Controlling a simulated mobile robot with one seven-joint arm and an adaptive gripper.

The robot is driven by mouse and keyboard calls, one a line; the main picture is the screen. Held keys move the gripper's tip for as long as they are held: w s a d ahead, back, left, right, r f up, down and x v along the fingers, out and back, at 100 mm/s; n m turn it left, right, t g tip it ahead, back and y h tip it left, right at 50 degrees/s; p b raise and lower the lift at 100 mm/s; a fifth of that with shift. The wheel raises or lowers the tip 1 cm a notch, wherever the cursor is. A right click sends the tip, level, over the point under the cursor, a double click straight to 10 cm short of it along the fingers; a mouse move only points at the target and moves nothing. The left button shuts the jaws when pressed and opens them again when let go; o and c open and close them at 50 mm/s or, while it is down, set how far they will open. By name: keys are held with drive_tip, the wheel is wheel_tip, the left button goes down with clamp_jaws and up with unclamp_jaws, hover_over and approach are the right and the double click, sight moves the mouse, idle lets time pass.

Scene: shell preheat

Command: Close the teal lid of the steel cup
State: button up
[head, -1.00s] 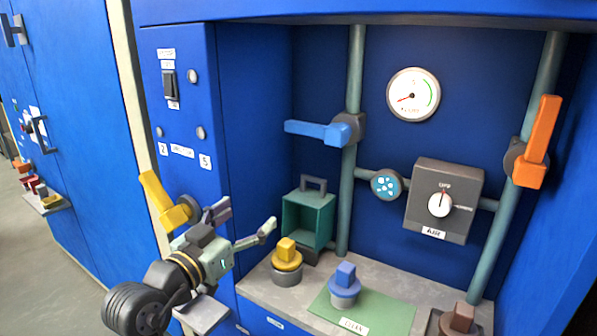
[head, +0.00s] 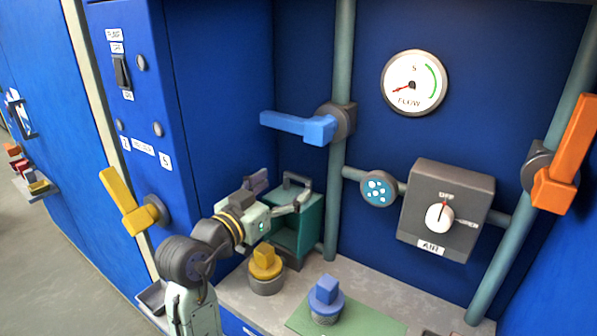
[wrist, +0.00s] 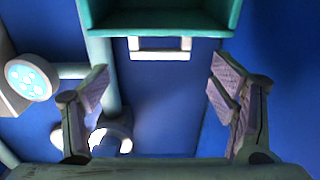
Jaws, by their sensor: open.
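A teal box-like lid (head: 316,222) stands on the shelf by the pipe, its hollow side facing out. A grey handle (head: 297,178) rises from its top. In the wrist view the teal lid (wrist: 160,18) is at the top edge, with its pale handle (wrist: 160,55) just below. My gripper (head: 281,188) is open and empty, in front of the lid's upper part. In the wrist view the handle lies between my spread fingertips (wrist: 159,72), seemingly beyond them and untouched. I cannot make out a steel cup under the lid; my gripper and the yellow-topped knob hide the area.
A yellow knob (head: 266,265) and a blue knob (head: 326,295) stand on the shelf, the blue one on a green mat (head: 375,322). A blue lever (head: 300,127) sticks out above the lid. A yellow lever (head: 124,203) is left of my arm. A pipe (head: 336,200) runs behind.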

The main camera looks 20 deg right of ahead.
sight(296, 178)
drive_tip(key=p+x, duration=0.1)
drive_tip(key=x, duration=0.5)
drive_tip(key=shift+d, duration=0.1)
drive_tip(key=shift+c, duration=0.2)
drive_tip(key=c, duration=1.7)
